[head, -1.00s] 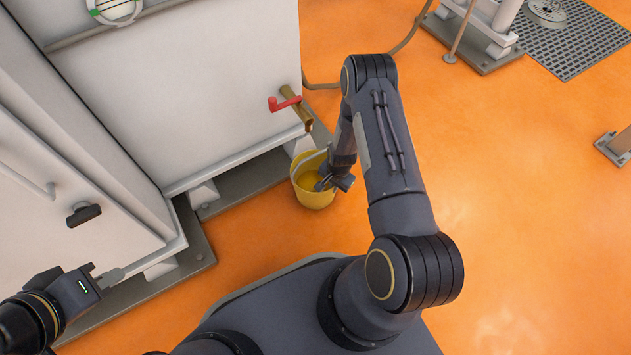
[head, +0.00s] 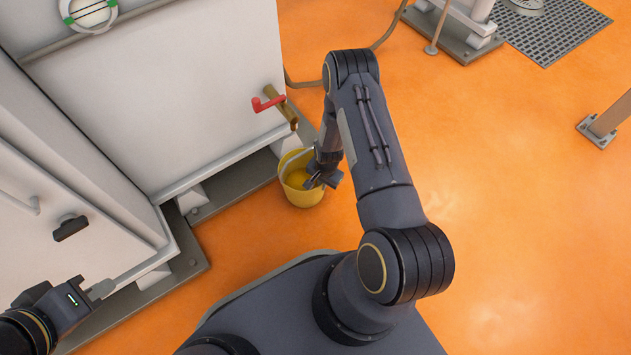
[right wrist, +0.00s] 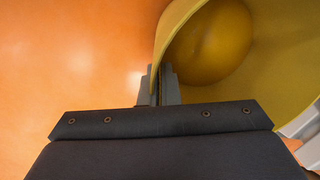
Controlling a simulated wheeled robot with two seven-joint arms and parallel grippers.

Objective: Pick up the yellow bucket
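The yellow bucket (head: 301,194) stands upright on the orange floor below a spout at the white cabinet's corner. A light handle lies along its rim. My right gripper (head: 318,182) is at the bucket's right side. In the right wrist view its fingers (right wrist: 160,86) are closed around the bucket's wall (right wrist: 185,20), one inside and one outside. A rounded yellow surface shows inside the bucket. My left gripper (head: 100,289) is at the lower left, far from the bucket, beside the cabinet; its finger gap cannot be made out.
The white cabinet (head: 160,90) stands close behind and left of the bucket, on a grey base. A brown spout pipe (head: 281,108) with a red valve handle (head: 268,103) juts out above it. A metal post (head: 610,118) stands at the right. Orange floor is clear to the right.

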